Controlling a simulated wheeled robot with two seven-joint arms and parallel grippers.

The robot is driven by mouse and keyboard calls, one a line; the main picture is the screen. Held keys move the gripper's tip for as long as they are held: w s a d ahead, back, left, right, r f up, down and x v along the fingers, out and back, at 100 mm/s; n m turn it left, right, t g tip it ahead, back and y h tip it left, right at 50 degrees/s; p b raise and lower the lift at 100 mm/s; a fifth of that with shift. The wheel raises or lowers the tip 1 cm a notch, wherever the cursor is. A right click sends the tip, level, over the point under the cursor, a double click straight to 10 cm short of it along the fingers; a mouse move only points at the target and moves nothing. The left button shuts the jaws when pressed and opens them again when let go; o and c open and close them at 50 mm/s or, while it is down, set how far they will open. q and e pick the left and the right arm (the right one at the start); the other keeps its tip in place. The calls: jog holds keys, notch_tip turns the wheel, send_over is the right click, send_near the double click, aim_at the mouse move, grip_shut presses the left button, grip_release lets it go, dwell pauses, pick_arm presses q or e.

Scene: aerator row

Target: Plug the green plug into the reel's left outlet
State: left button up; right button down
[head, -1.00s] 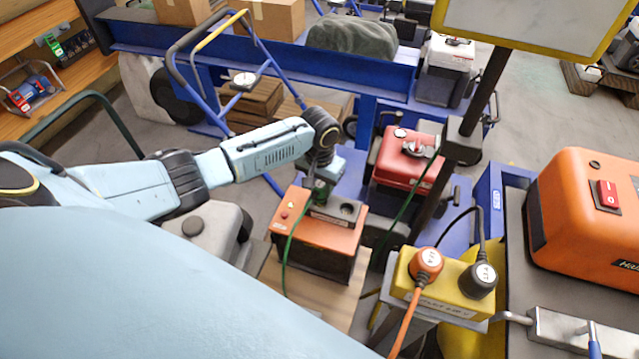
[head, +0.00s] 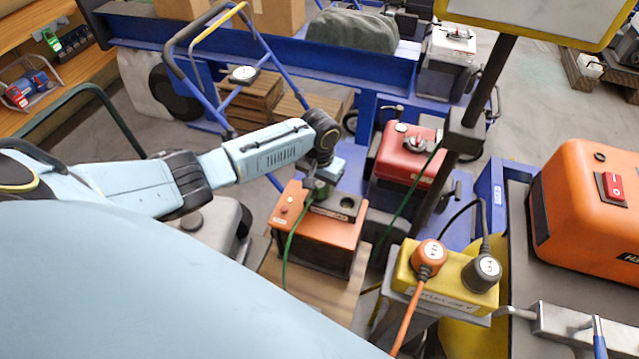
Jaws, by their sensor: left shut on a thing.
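An orange box with a grey outlet panel (head: 343,211) on top, seemingly the reel (head: 335,232), stands on a wooden board. One round dark outlet (head: 348,203) shows open at the panel's right. My left gripper (head: 318,186) is over the panel's left part, shut on the green plug (head: 314,193). Its fingers hide most of the plug and the left outlet, so I cannot tell how far the plug is in. A green cable (head: 288,250) hangs from it over the box's front. My right gripper is not in view.
A yellow box (head: 435,283) at the right holds an orange plug (head: 429,257) and a black plug (head: 481,272). A red machine (head: 407,155) stands behind the reel. A dark post (head: 472,125) rises right of it. A large orange machine (head: 585,205) is at far right.

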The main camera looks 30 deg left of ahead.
pick_arm(q)
jog(key=shift+f, duration=0.35)
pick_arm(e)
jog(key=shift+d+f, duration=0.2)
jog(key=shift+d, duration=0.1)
pick_arm(q)
jog(key=o, duration=1.1)
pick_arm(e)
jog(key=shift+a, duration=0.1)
pick_arm(q)
jog(key=shift+r, duration=0.15)
notch_tip(320, 180, up, 5)
jog(key=shift+r+p, duration=0.1)
jog(key=shift+p, duration=0.7)
notch_tip(320, 180, up, 8)
jog(key=shift+p, duration=0.75)
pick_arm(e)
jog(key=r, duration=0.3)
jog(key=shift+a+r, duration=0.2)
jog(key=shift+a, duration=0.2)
